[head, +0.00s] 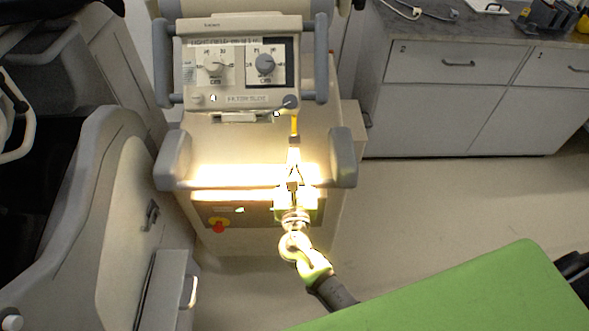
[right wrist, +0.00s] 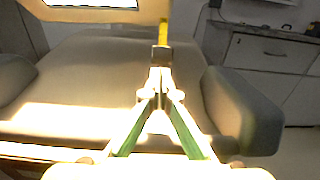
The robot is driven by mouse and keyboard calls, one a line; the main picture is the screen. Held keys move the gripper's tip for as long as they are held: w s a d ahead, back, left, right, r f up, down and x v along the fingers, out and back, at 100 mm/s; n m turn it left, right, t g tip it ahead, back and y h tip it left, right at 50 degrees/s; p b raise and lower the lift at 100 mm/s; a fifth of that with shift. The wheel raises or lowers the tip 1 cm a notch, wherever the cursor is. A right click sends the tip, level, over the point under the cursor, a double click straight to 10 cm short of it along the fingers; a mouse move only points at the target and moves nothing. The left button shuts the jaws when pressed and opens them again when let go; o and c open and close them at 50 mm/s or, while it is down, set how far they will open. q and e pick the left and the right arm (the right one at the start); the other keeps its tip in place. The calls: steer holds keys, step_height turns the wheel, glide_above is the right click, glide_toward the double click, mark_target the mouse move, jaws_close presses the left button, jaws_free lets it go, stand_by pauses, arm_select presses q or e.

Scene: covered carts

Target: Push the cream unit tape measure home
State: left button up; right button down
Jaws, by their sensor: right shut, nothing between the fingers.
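The cream unit (head: 240,70) stands upright at the top middle of the head view, with two dials on its face. Its tape measure (head: 294,124) shows as a narrow yellow strip sticking out below the lower right corner of the panel. In the right wrist view the yellow tape measure (right wrist: 163,32) ends in a dark tip. My right gripper (head: 294,160) is shut and empty, just in front of that tip and lined up with it. Its fingertips (right wrist: 161,75) appear at or very near the tip; I cannot tell whether they touch. My left gripper is out of view.
Grey handles (head: 342,158) flank the brightly lit cream shelf under the unit. A red knob (head: 218,227) sits on the front below. A green surface (head: 460,295) fills the lower right. Grey cabinets (head: 470,100) stand behind right, with clear floor before them.

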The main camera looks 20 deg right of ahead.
mark_target(294, 139)
steer(key=shift+w+r, duration=0.25)
steer(key=shift+d+r, duration=0.1)
steer(key=w+r+p, duration=0.1)
steer(key=r, duration=0.1)
steer(key=w+d+r+p, duration=0.1)
steer(key=w+p, duration=0.1)
steer(key=shift+w+r, duration=0.1)
steer(key=shift+r, duration=0.25)
steer(key=shift+w, duration=0.15)
steer(key=shift+f, duration=0.1)
